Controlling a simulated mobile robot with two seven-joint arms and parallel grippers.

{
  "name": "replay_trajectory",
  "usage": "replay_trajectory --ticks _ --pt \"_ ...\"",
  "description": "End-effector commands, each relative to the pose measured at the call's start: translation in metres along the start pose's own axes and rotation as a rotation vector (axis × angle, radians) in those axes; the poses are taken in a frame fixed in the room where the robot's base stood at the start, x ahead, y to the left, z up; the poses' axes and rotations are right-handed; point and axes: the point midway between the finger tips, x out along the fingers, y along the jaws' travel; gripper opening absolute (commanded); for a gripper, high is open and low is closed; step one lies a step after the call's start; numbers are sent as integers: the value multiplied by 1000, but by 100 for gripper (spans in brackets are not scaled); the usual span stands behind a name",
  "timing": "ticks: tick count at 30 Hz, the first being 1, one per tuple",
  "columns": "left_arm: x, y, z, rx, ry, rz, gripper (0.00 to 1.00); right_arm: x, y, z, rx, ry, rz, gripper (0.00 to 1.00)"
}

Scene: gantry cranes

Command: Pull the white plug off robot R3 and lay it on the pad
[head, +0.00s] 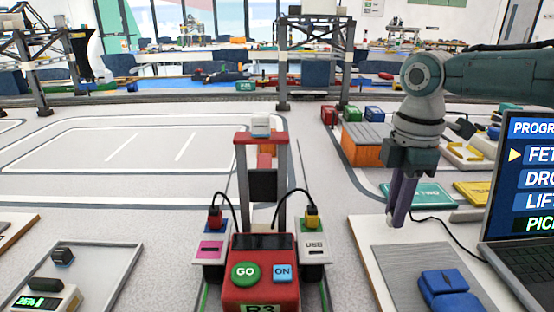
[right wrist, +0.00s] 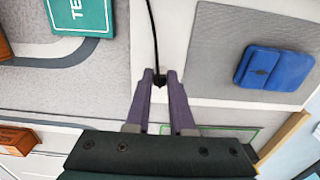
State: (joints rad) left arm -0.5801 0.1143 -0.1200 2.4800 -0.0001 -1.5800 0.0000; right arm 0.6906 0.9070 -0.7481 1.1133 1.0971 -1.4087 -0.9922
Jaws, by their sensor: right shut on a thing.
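Robot R3 (head: 262,262) is the red machine at the bottom centre, with a green GO button and a blue ON button. My right gripper (head: 394,215) points down to its right, away from it, over the far left part of a white board. It is shut on the white plug (head: 391,222), of which only a small pale tip shows at the purple fingers. In the right wrist view, the black cable runs to a dark end between the fingers (right wrist: 160,80). The grey pad (head: 398,262) lies nearer, also in the wrist view (right wrist: 215,62). My left gripper is not in view.
A blue case (head: 448,290) lies on the pad. A laptop (head: 528,190) stands on the right, near the black cable (head: 445,224). Red (head: 215,216) and yellow (head: 312,216) plugs sit on R3's side boxes. The pad's left half is clear.

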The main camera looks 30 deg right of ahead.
Motion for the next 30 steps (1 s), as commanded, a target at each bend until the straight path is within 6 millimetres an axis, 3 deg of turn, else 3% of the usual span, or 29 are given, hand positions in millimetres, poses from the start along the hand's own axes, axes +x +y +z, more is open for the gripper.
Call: replay_trajectory --ticks 30 --pt "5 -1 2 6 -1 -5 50 9 0 0 0 1 0 0"
